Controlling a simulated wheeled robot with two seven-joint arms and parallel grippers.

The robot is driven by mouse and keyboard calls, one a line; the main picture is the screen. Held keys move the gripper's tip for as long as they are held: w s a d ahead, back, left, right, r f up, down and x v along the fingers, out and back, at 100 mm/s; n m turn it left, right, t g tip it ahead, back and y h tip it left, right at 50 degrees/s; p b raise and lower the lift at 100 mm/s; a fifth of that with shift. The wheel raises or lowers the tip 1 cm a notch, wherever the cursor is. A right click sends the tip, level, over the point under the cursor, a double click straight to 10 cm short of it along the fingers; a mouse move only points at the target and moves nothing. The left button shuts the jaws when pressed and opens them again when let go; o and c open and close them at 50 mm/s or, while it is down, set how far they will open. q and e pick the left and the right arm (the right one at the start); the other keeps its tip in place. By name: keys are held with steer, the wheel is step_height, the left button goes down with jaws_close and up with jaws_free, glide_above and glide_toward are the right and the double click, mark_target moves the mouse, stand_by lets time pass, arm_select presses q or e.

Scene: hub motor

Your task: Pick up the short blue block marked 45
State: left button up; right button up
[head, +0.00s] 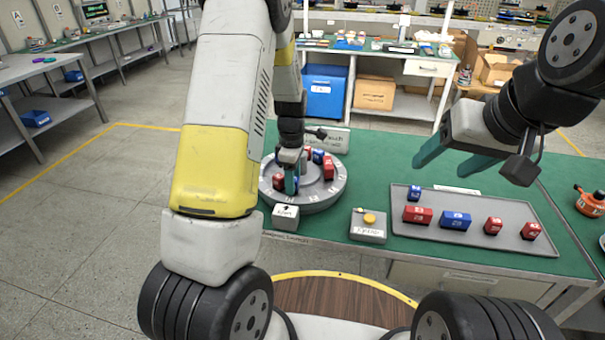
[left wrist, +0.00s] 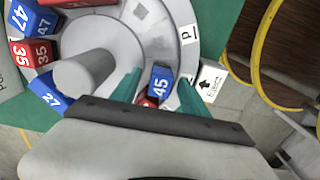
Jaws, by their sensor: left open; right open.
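The short blue block marked 45 (left wrist: 161,80) stands on the grey round turntable (left wrist: 210,45), as my left wrist view shows. My left gripper (left wrist: 158,78) is open, with one green finger on each side of this block; I cannot tell whether they touch it. A small part of a red block (left wrist: 147,102) shows beside it, partly hidden by my gripper. In the head view my left gripper (head: 291,180) is low over the near-left part of the turntable (head: 318,200), and I cannot make out block 45 there. My right gripper (head: 452,160) is open and empty, above the table.
Blue blocks 47 (left wrist: 20,17) and 27 (left wrist: 46,92) and red block 35 (left wrist: 30,52) stand around a grey hub (left wrist: 85,75). An Eject box (head: 285,216), a yellow-button box (head: 368,225) and a grey tray (head: 480,238) of several blocks are nearby.

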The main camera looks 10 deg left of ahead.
arm_select(q)
steer(key=shift+c, duration=0.4)
jaws_close()
steer(key=shift+r, duration=0.1)
